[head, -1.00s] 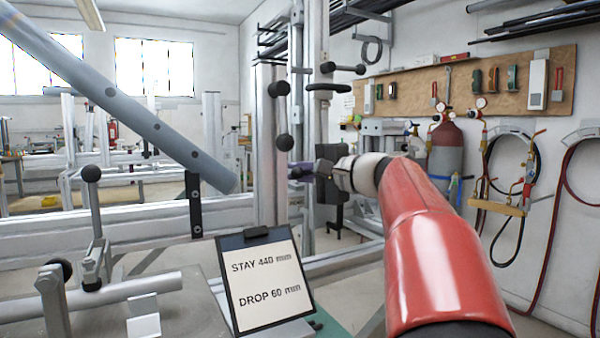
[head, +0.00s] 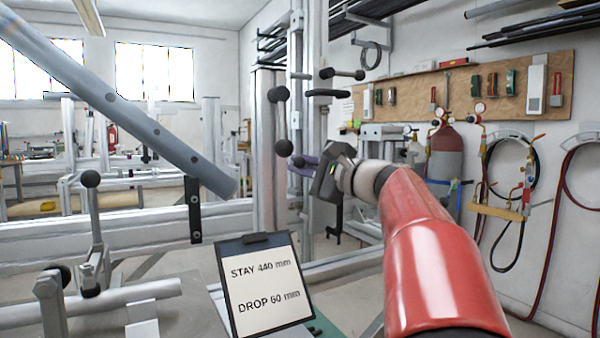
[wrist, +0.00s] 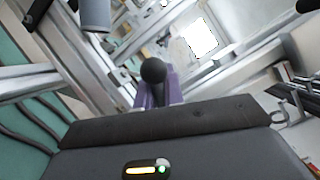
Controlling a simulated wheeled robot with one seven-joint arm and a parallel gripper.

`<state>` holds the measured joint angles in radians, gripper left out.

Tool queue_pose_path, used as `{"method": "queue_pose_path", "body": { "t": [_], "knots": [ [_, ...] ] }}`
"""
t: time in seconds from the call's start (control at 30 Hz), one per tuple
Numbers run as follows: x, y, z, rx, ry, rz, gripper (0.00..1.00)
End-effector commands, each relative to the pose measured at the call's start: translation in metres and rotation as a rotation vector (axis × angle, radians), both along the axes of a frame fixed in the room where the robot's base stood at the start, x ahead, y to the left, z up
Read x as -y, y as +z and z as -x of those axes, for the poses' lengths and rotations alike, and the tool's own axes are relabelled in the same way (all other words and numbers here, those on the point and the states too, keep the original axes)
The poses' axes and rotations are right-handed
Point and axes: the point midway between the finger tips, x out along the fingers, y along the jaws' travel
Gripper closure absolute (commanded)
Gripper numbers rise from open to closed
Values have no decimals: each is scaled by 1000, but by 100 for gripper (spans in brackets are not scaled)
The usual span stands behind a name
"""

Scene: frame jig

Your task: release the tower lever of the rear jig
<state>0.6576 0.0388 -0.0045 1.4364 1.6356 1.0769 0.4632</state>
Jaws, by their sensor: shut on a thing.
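An upright tower (head: 266,150) stands mid-picture in the head view. A short lever (head: 280,120) with a black ball at each end shows in front of it. My gripper (head: 299,163) is at the tower's right side, its purple fingers pointing left. A dark knob shows at the fingertips, partly covered by them. In the wrist view the purple fingers (wrist: 158,95) are shut on a lever with a black ball knob (wrist: 153,70), which shows just at their tips.
More black-knobbed handles (head: 326,92) sit right of the tower, above my gripper. A sloping grey tube (head: 120,100) ends left of the tower. A clipboard (head: 265,285) reading "STAY 440 mm, DROP 60 mm" stands in front. Gas bottles and hoses (head: 447,150) line the right wall.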

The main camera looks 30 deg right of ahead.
Motion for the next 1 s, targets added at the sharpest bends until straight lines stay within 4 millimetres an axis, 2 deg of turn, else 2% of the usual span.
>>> {"method": "queue_pose_path", "body": {
  "t": [0.2,0.5,1.0],
  "knots": [
    [5,8,-1,-6,-1,-169,100],
    [10,15,-1,-12,-2,-320,100],
    [12,17,-1,-14,-2,-370,100]
  ]
}}
